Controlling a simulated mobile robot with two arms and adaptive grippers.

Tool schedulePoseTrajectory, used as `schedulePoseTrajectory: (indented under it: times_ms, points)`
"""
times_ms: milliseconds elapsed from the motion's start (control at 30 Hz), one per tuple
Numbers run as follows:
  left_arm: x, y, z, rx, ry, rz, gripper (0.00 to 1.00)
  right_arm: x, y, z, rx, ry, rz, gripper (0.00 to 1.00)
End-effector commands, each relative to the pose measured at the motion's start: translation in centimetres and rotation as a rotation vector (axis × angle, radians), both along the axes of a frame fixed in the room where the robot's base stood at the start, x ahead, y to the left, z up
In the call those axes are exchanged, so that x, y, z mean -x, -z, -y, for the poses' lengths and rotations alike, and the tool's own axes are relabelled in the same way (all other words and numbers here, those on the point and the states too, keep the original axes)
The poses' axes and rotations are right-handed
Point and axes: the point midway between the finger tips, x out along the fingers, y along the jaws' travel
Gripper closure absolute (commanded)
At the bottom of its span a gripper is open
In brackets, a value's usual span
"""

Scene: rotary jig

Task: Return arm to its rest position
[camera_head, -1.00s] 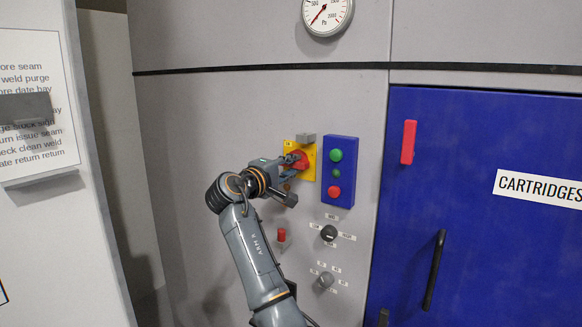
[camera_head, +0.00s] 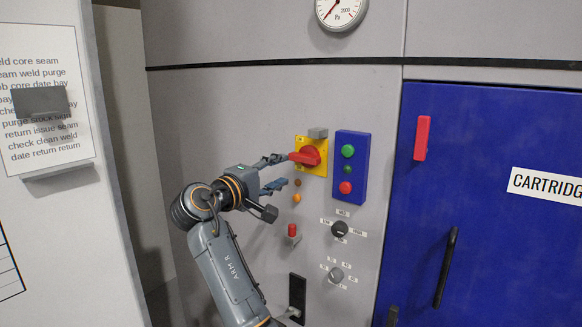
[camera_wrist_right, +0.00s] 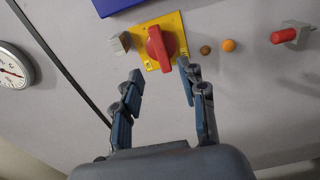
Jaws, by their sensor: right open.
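My right gripper (camera_head: 277,172) is open and empty in the head view, to the left of a red rotary switch handle (camera_head: 311,156) on a yellow plate (camera_head: 318,170). The handle lies near horizontal in the head view. In the right wrist view the two spread fingers (camera_wrist_right: 160,80) point at the handle (camera_wrist_right: 159,46). The fingertips look apart from it; one lies close to the plate's edge, and I cannot tell whether it touches. My right arm (camera_head: 230,275) reaches up from the bottom of the head view. My left gripper is not in view.
A blue button box (camera_head: 351,183) is right of the switch. A red-tipped lever (camera_head: 292,231) and two knobs (camera_head: 339,229) (camera_head: 336,274) stick out below. A blue door with a black handle (camera_head: 446,267) is at right. A white panel (camera_head: 75,220) stands left.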

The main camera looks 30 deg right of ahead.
Motion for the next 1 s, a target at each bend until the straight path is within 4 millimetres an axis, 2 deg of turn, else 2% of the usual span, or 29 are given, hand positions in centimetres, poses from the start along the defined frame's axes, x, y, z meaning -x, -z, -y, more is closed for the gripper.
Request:
schedulePoseTrajectory:
  times_ms: [100,200,767,867,967,1000]
  points:
    - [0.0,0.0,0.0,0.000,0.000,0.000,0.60,0.5,0.1,-1.3,-0.001,-0.002,0.000,0.58]
    - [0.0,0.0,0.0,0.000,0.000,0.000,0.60,0.7,0.0,-1.7,-0.001,0.000,0.000,0.58]
    - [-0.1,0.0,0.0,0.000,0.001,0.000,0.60,0.5,0.5,-1.8,0.000,-0.006,-0.007,0.58]
    - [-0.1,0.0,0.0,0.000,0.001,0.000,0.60,-0.8,3.0,-2.0,-0.002,-0.044,-0.039,0.58]
    - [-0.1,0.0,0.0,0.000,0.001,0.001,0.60,-3.2,8.1,-2.5,-0.015,-0.123,-0.098,0.58]
    - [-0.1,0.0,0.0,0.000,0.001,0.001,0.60,-4.1,10.8,-2.8,-0.027,-0.162,-0.128,0.58]
